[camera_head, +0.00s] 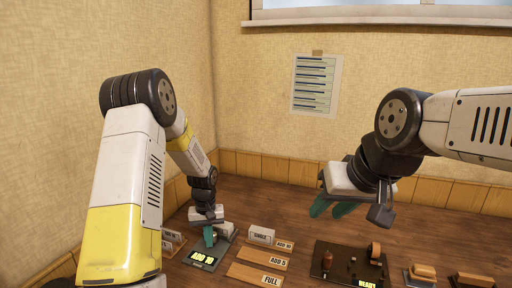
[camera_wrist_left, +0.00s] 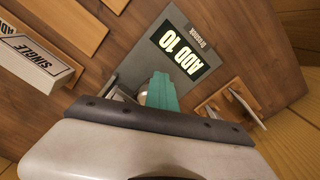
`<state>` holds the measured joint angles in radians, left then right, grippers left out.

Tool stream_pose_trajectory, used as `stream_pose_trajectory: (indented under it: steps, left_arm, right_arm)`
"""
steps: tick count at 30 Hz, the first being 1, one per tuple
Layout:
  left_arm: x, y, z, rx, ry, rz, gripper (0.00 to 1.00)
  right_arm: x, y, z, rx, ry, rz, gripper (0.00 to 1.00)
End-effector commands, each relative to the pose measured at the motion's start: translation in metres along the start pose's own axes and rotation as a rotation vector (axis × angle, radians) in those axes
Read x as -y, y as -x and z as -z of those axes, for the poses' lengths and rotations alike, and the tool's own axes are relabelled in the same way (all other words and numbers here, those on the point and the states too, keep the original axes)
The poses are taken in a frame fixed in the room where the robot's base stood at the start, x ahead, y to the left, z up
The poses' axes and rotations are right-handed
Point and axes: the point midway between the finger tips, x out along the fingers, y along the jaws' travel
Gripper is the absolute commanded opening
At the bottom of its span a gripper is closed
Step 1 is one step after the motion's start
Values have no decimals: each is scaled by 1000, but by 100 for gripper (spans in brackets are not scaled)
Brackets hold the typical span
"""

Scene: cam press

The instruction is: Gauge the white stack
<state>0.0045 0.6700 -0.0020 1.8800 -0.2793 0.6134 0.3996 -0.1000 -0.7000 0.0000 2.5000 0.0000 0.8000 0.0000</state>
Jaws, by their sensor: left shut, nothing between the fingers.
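The gauge, a dark grey plate (camera_wrist_left: 132,62) with a lit display (camera_head: 203,257), reads "ADD 10"; the display also shows in the left wrist view (camera_wrist_left: 181,47). My left gripper (camera_head: 209,238) points down over the gauge, its teal fingers (camera_wrist_left: 161,93) shut with nothing between them. A whitish piece (camera_head: 224,229) sits beside the fingers at the back of the gauge; I cannot tell whether it is the white stack, and the gripper partly hides that area. My right gripper (camera_head: 331,210) is raised at the right, its teal fingers apart and empty.
A dark press board (camera_head: 322,267) with a lit "READY" sign lies to the right. Small wooden-topped pieces (camera_head: 423,271) stand further right.

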Motion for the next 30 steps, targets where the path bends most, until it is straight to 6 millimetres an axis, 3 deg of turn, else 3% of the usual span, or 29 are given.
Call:
stream_pose_trajectory:
  steps: [22,30]
  left_arm:
    - [8,1,-11,-6,1,-1,0]
    - [7,20,-11,-7,1,-2,0]
  right_arm:
    - [0,0,0,0,0,0,34]
    - [0,0,0,0,0,0,34]
